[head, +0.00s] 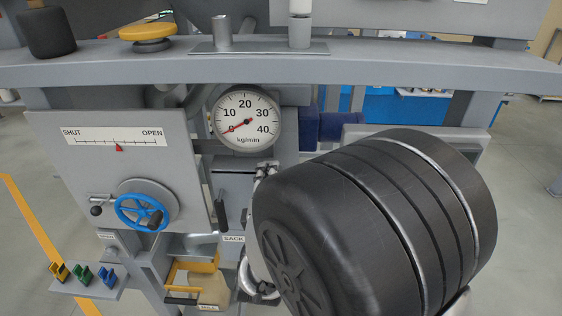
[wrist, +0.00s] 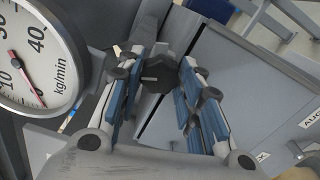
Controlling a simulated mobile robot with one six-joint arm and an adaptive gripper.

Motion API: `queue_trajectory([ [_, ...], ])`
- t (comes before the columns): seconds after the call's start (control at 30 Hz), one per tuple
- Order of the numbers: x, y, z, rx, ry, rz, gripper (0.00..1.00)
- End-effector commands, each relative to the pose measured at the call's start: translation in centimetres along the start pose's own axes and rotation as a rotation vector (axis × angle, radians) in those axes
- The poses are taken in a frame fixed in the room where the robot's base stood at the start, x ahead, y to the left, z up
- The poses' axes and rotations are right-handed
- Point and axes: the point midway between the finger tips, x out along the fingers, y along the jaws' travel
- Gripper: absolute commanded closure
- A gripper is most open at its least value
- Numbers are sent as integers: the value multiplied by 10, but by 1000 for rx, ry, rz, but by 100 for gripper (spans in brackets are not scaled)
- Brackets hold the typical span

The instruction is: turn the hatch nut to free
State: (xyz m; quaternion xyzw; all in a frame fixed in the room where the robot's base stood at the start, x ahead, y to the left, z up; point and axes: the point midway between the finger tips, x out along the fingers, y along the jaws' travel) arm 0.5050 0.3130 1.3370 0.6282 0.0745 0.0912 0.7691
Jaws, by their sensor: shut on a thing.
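The hatch nut (wrist: 158,73) is a dark, lobed knob with a short pale mark on its face, seen in the wrist view. It sits in front of a grey panel, between the tips of my gripper (wrist: 161,84). The blue-padded fingers stand on both sides of it and are shut on it. In the head view my dark arm covers most of my gripper, and the nut cannot be made out there.
A round dial (head: 245,118) marked kg/min has its red needle near 0. Left of it are a blue handwheel (head: 140,211) and a SHUT-OPEN scale (head: 115,136) with its red pointer mid-scale. A sack (head: 214,291) and coloured clips (head: 83,273) are below.

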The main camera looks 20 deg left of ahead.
Motion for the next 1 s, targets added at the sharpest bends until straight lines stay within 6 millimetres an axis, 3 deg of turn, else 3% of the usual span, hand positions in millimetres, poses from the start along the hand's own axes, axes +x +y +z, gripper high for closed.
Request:
queue_trajectory([
  [0.6,1,3,0,-530,-2,2,90],
  [1.0,1,2,0,-686,-3,4,90],
])
